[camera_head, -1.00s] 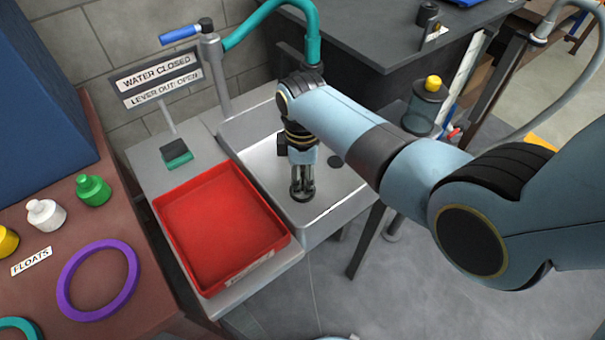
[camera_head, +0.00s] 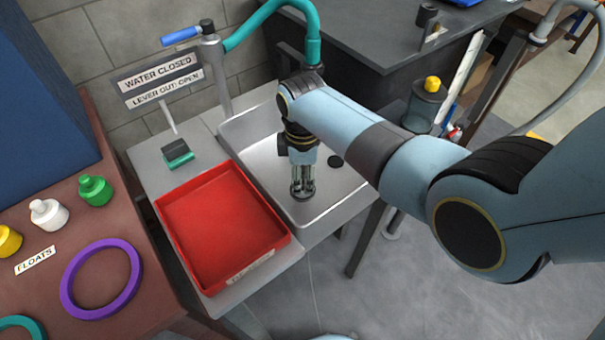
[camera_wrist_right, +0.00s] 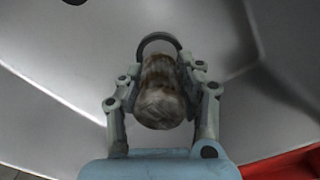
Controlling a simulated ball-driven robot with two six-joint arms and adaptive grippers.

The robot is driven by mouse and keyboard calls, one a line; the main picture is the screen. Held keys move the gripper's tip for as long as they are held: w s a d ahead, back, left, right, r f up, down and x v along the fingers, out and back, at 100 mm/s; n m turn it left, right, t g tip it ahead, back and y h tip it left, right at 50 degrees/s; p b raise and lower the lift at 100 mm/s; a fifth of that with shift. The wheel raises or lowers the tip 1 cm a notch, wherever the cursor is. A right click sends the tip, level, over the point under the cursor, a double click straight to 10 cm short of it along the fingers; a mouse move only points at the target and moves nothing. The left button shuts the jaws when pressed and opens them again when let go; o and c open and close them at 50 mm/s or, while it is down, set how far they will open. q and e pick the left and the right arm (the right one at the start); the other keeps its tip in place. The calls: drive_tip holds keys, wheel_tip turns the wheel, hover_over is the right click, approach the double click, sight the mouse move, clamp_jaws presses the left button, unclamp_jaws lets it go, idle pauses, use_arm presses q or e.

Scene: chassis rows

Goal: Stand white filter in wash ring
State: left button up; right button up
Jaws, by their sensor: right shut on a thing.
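My right gripper (camera_head: 302,185) is over the near part of the metal sink (camera_head: 262,160), pointing down. In the right wrist view my right gripper (camera_wrist_right: 163,80) is shut on a mottled brown and off-white rounded piece, which I take to be the filter (camera_wrist_right: 160,100). A dark ring (camera_wrist_right: 158,38), which looks like the wash ring, shows as an arc just beyond the filter. The filter hides the rest of the ring, so I cannot tell whether it is inside or above it. My left gripper is not in view.
A red tray (camera_head: 220,225) lies empty left of the sink. A teal hose (camera_head: 262,20) and a sign reading WATER CLOSED (camera_head: 157,75) stand behind. A bench at left holds floats (camera_head: 48,214) and a purple ring (camera_head: 101,280).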

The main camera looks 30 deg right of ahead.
drive_tip(key=shift+f, duration=0.15)
drive_tip(key=shift+f+b, duration=0.7)
drive_tip(key=shift+f, duration=0.3)
drive_tip(key=shift+s+f, duration=0.25)
drive_tip(key=shift+f, duration=0.05)
drive_tip(key=o, duration=1.2)
drive_tip(key=shift+w+f, duration=0.1)
drive_tip(key=shift+f, duration=0.05)
drive_tip(key=shift+w+r, duration=0.1)
drive_tip(key=shift+r, duration=0.1)
drive_tip(key=shift+r, duration=0.3)
wheel_tip(320, 180, up, 11)
drive_tip(key=shift+r, duration=0.15)
